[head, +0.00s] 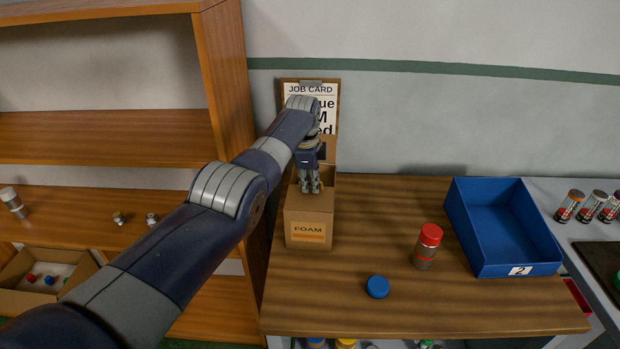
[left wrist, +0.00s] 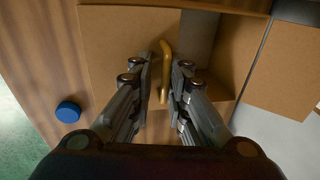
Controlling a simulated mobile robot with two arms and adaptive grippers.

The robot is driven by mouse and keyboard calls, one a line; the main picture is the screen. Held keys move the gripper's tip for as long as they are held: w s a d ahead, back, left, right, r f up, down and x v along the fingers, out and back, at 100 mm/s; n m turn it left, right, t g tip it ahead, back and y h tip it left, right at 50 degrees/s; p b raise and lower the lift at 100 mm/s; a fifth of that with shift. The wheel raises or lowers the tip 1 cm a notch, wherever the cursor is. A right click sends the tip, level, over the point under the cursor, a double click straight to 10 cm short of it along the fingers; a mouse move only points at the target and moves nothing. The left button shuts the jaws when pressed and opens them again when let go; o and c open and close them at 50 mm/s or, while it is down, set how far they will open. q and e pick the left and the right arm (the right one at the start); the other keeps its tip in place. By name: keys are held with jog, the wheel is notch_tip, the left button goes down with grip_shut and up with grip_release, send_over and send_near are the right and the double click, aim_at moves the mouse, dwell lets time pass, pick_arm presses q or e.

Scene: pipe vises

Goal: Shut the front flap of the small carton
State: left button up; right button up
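The small cardboard carton (head: 309,240), labelled FOAM, stands at the left end of the wooden table. Its top is partly hidden by my left arm. Cardboard panels (left wrist: 115,45) of it fill much of the left wrist view. My left gripper (head: 311,190) points down at the carton's top. In the left wrist view its fingers (left wrist: 163,90) are apart, with a thin yellow handle-like piece (left wrist: 166,60) between them. A gap shows beside the yellow piece, so the fingers do not look closed on it. I cannot tell which panel is the front flap. My right gripper is out of view.
A blue cap (head: 377,287) and a red-capped canister (head: 427,247) stand on the table, right of the carton. A blue bin (head: 497,265) marked 2 is farther right. A wooden shelf (head: 229,90) is close on the left. A job card (head: 296,88) hangs behind.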

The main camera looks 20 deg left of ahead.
aim_at(307, 197)
pick_arm(q)
jog(key=shift+v, duration=0.8)
jog(key=v, duration=1)
jog(key=shift+r, duration=0.1)
